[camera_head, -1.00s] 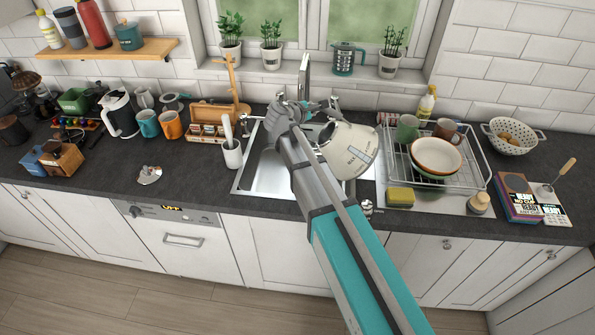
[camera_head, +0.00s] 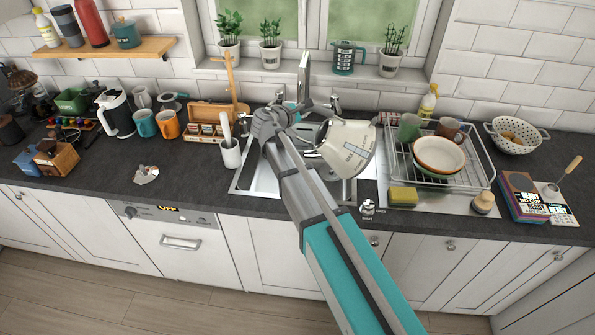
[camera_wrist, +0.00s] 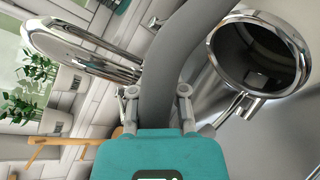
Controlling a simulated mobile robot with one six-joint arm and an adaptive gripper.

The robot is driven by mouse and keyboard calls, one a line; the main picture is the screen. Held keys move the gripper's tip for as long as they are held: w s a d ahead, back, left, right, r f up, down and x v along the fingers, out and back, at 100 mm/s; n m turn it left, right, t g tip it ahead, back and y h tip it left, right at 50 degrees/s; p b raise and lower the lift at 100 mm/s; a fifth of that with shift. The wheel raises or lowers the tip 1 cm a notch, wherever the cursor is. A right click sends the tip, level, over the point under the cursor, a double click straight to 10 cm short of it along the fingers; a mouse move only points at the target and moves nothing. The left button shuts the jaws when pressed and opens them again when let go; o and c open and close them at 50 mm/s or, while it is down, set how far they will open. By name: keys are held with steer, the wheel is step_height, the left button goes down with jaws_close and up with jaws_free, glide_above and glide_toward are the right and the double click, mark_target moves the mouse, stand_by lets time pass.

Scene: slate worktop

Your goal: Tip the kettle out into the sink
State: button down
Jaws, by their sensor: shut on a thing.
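The cream kettle (camera_head: 346,146) with dark print on its side is tilted in the air above the right part of the sink (camera_head: 259,180). My gripper (camera_wrist: 158,91) is shut on its grey curved handle (camera_wrist: 170,50). In the wrist view a chrome-rimmed dark opening (camera_wrist: 258,55) shows at the right; I cannot tell for sure whether it belongs to the kettle. No stream of water can be made out. My arm hides much of the sink and part of the kettle.
The tap (camera_head: 304,75) stands behind the sink, close to my gripper. The dish rack (camera_head: 474,160) with bowls and mugs is just right of the kettle. A white utensil pot (camera_head: 230,154) stands left of the sink. The worktop (camera_head: 90,180) at front left is mostly clear.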

steer(key=shift+a+f+n+t+h+b, duration=0.2)
steer(key=shift+a+f+n+h+b, duration=0.2)
steer(key=shift+b, duration=0.3)
steer(key=shift+a+f+n+t+h+b, duration=0.25)
steer(key=shift+a+b, duration=0.25)
steer(key=shift+b, duration=0.2)
